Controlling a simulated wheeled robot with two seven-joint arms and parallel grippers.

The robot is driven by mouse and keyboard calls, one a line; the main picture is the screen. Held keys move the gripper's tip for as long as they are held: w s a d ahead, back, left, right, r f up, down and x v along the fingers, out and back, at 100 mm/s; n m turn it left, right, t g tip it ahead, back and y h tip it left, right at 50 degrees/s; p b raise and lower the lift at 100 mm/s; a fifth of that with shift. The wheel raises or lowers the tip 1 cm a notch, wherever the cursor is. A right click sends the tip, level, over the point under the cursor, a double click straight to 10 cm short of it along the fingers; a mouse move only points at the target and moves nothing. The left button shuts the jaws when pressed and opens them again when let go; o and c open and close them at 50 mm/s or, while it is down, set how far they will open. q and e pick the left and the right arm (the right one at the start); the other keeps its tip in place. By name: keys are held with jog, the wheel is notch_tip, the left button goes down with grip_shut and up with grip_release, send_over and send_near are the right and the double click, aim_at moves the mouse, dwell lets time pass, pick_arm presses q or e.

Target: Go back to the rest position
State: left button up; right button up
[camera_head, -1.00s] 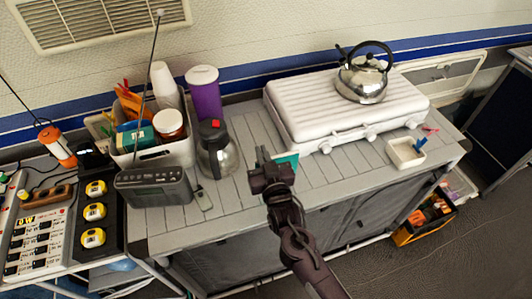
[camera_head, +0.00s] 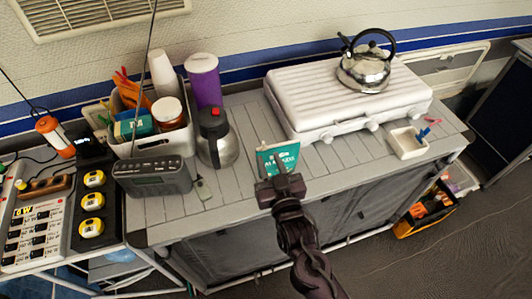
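My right gripper (camera_head: 280,180) is at the front edge of the grey slatted table, its arm reaching up from the bottom of the head view. Its fingers look apart, with nothing seen held between them. A green packet with white lettering (camera_head: 284,157) is on the table just beyond the fingers, in front of the white stove. The gripper hides its lower part, so I cannot tell whether they touch. My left gripper is not in view.
The white stove (camera_head: 300,100) carries a steel kettle (camera_head: 363,74). A coffee pot (camera_head: 218,152), radio (camera_head: 152,180) and filled bin (camera_head: 166,143) stand left. A small white tray (camera_head: 408,145) is right. Open floor lies in front of the table.

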jog(key=shift+s+d, duration=0.15)
jog(key=shift+s, duration=0.2)
dwell(0.3)
